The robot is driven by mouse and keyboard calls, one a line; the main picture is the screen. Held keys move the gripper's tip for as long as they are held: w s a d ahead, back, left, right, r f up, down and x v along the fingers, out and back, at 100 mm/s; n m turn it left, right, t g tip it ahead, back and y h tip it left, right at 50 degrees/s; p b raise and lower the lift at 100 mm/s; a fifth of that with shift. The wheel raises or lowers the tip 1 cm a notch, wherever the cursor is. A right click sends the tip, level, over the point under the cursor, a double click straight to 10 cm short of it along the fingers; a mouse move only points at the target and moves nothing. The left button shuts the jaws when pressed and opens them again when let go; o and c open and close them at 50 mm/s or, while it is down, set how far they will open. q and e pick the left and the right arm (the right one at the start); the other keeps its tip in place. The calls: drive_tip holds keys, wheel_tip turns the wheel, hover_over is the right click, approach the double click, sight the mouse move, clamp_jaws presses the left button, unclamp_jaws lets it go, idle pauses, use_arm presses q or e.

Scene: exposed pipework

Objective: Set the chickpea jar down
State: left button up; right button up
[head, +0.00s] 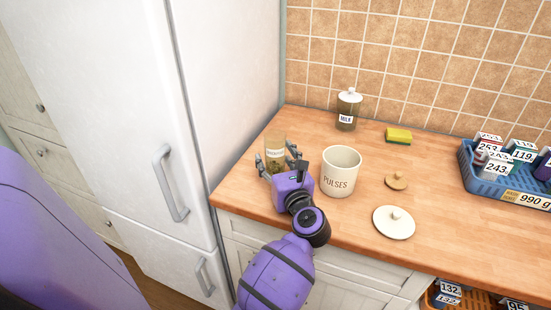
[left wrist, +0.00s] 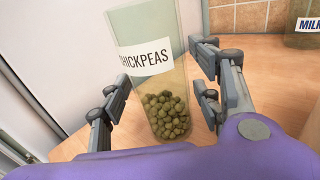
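The chickpea jar (head: 275,142) is a clear glass jar with a white label and chickpeas in its lower part. It stands upright on the wooden counter at the left end, near the fridge. It also shows in the left wrist view (left wrist: 166,112), its base on the counter and its top cut off. My left gripper (head: 277,158) is around the jar, with fingers on both sides. In the left wrist view, my left gripper (left wrist: 162,78) looks open, with small gaps between fingers and glass. My right gripper is out of view.
A white PULSES canister (head: 341,172) stands open just right of the gripper. Behind are a milk jar (head: 348,110) and a sponge (head: 398,136). A wooden lid (head: 396,181) and white lid (head: 394,223) lie on the right. A blue crate (head: 484,178) is farther right. The fridge (head: 228,80) borders the left.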

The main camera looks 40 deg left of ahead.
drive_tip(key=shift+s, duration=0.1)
use_arm(q)
drive_tip(key=shift+r, duration=0.25)
drive_tip(key=b+v, duration=0.2)
drive_tip(key=v, duration=0.9)
drive_tip(key=shift+s+d+f, duration=0.1)
drive_tip(key=shift+f, duration=0.05)
drive_tip(key=shift+s+d, duration=0.2)
drive_tip(key=shift+d, duration=0.1)
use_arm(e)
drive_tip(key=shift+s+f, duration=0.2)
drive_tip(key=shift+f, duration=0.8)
